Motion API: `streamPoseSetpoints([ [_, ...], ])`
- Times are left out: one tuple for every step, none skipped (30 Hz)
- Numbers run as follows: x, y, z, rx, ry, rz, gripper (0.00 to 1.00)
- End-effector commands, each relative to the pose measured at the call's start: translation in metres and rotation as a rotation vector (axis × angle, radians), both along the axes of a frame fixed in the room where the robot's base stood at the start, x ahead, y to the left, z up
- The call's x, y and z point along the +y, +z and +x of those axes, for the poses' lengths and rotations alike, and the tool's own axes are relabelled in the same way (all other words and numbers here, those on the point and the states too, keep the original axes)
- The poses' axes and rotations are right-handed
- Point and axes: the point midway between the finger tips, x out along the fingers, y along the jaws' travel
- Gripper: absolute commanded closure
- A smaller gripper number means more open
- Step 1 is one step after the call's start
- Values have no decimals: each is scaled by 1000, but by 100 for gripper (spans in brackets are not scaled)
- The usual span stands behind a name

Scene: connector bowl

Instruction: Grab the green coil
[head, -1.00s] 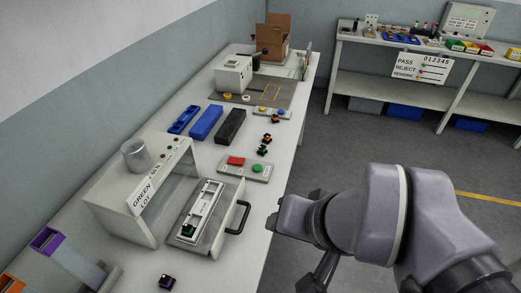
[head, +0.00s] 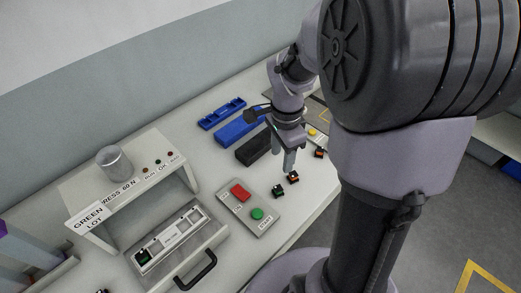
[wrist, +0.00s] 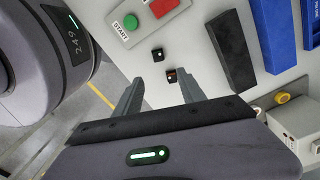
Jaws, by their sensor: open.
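A small black piece with a green part, the green coil (head: 278,191), lies on the bench beside the red-and-green button box. In the wrist view a small dark block (wrist: 157,55) lies near that box; its green is not clear there. My gripper (head: 283,166) points down over the bench, just behind the green coil and the orange-marked coil (head: 293,177). In the wrist view my gripper (wrist: 158,80) is open and empty, and the red-marked coil (wrist: 171,75) shows between its fingers, with the dark block beyond.
The button box (head: 248,207) stands close to the coils. Black and blue bins (head: 240,125) lie behind my gripper. Another orange-marked coil (head: 319,153) lies to the right. The press drawer (head: 170,240) at left holds a green-marked piece (head: 143,257).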

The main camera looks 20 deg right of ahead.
Motion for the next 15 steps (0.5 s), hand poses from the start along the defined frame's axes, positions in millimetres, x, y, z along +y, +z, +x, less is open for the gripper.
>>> streamPoseSetpoints([
  [1, -24, -1, 5, 1, 2, 53],
  [1, -34, -1, 4, 1, 2, 53],
  [1, -46, -1, 4, 1, 2, 53],
  [1, -55, -1, 4, 1, 2, 53],
  [1, -63, -1, 3, 2, 1, 53],
  [1, -72, -1, 2, 2, 1, 53],
  [1, -78, -1, 3, 2, 2, 53],
  [1, -83, -1, 1, 2, 1, 53],
  [1, -88, -1, 1, 1, 1, 53],
  [1, -91, -1, 1, 1, 1, 53],
  [1, -93, -1, 1, 2, 1, 53],
  [1, -95, -1, 0, 2, 1, 53],
  [1, -98, -1, 0, 3, 1, 53],
  [1, -101, -1, 0, 3, 1, 53],
  [1, -107, -2, 1, 3, 1, 53],
])
